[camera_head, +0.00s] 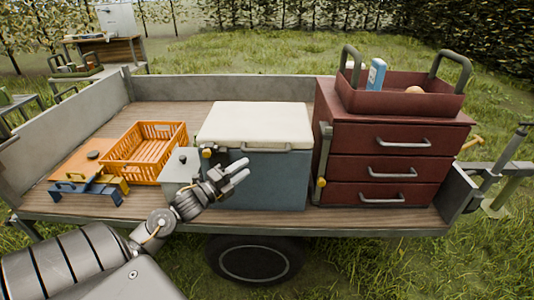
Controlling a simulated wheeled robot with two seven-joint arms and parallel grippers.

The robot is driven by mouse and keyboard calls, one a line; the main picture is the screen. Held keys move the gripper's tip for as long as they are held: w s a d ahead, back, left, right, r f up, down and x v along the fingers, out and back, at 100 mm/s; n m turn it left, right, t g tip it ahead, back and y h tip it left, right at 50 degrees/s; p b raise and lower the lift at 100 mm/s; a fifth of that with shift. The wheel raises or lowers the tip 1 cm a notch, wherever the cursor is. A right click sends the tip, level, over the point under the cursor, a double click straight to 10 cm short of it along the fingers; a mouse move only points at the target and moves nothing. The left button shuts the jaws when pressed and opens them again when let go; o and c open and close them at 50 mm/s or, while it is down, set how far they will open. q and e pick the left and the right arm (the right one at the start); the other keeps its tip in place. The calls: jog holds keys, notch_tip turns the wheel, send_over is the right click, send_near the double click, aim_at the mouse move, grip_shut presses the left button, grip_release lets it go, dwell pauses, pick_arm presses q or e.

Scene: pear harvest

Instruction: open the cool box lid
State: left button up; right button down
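The cool box (268,182) stands on the trailer bed, with a blue-grey body. Its white lid (258,122) lies flat and closed on top, with a pale handle bar along its front edge (268,148). My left gripper (242,172) is in front of the box's left front part, a little below the lid's edge. Its two pale fingers are apart with nothing visible between them. I cannot tell whether they touch the box. My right gripper is out of view.
A red drawer cabinet (398,136) with a red tray (400,98) on top stands right of the box. An orange crate (146,150) and a small grey container (181,168) stand to the left. The trailer's low side wall (220,88) runs behind.

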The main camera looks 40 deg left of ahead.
aim_at(267, 151)
pick_arm(q)
jog(key=w, duration=0.3)
jog(key=w+d+r+p, duration=0.1)
jog(key=w, duration=0.3)
jog(key=w+r+p, duration=0.1)
jog(key=w, duration=0.2)
jog(key=shift+w+d+r, duration=0.15)
jog(key=shift+w+d, duration=0.15)
jog(key=shift+d, duration=0.1)
grip_shut()
jog(key=shift+p, duration=0.3)
